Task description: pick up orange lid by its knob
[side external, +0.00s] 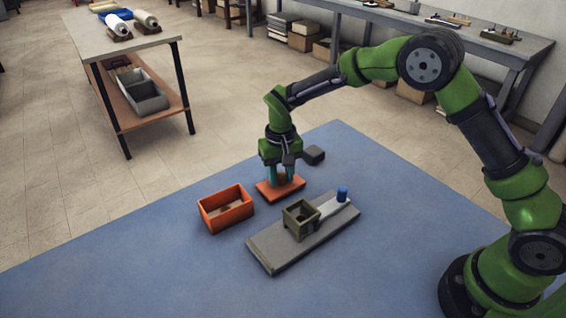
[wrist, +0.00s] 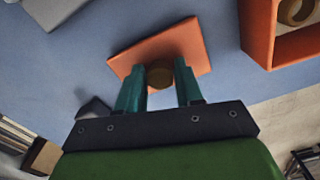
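The orange lid (side external: 268,192) is a flat square plate lying on the blue mat, with a round brown knob (wrist: 160,75) at its middle. It also shows in the wrist view (wrist: 192,42). My gripper (side external: 281,177) points down over the lid, its teal fingers standing on either side of the knob. In the wrist view the knob fills most of the space between the fingers (wrist: 160,80). I cannot tell whether both fingers touch it. The lid shows no clear gap from the mat. The fingers hide part of the knob in the side view.
An open orange box (side external: 227,222) with something brown inside stands left of the lid. A dark grey block (side external: 314,155) sits behind the lid.

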